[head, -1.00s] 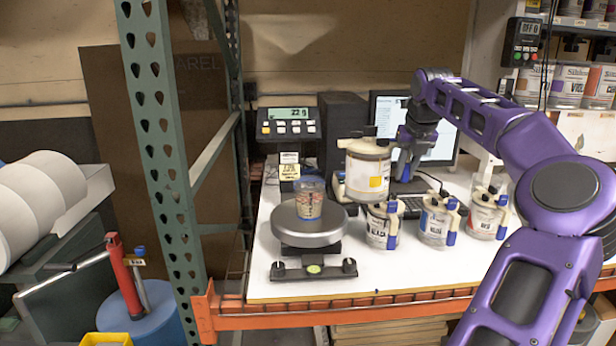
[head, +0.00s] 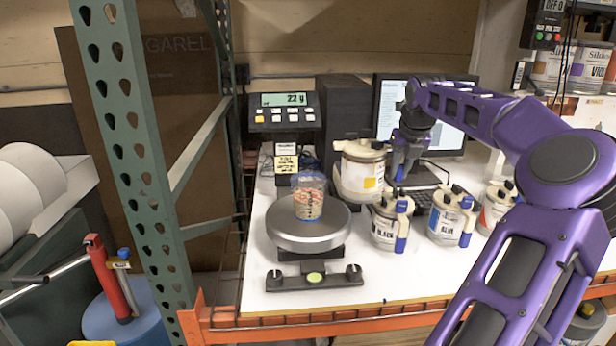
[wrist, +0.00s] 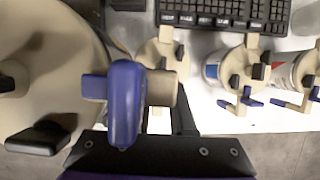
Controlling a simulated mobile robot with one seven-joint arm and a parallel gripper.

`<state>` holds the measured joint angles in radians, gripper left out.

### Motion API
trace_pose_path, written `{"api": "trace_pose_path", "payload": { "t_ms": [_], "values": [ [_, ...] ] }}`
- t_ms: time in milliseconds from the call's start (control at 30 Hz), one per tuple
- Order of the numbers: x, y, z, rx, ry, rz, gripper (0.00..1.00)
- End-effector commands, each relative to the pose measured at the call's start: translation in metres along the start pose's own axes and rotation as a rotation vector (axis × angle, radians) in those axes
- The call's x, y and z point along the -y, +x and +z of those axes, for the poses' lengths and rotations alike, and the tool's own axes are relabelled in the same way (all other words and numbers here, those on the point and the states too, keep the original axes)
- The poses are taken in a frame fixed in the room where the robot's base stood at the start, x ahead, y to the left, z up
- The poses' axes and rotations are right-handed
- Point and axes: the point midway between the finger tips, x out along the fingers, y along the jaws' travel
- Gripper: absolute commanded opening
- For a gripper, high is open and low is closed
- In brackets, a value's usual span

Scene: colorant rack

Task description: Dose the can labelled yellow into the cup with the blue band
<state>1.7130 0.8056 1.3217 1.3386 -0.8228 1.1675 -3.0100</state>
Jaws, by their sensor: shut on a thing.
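The can with the yellow label patch (head: 370,182) is pale and upright, right of the scale and behind the smaller cans. My gripper (head: 400,174) is shut on its handle side. In the wrist view, the can's pale body (wrist: 50,75) fills the left, with a blue lever (wrist: 125,105) beside it. I cannot tell whether its base touches the table. The clear cup (head: 308,192) stands upright on the round scale plate (head: 285,236), with speckled contents and a partly visible blue mark. The scale display (head: 287,99) reads 22 g.
Cans labelled black (head: 384,232), blue (head: 445,222) and a red-marked one (head: 494,208) stand in front and right. A keyboard (wrist: 225,12) and monitor (head: 390,95) are behind. A green rack post (head: 140,170) rises at left.

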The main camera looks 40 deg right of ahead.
Motion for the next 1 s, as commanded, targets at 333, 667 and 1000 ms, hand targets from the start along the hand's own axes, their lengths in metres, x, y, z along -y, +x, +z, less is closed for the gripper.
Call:
{"api": "trace_pose_path", "payload": {
  "t_ms": [333, 667, 1000],
  "values": [
    [-0.002, -0.004, 0.003, 0.008, -0.007, -0.019, 0.00],
    [-0.010, -0.011, 0.006, 0.010, -0.059, -0.145, 0.00],
    [-0.025, -0.019, 0.009, 0.010, -0.128, -0.301, 0.00]
  ]
}}
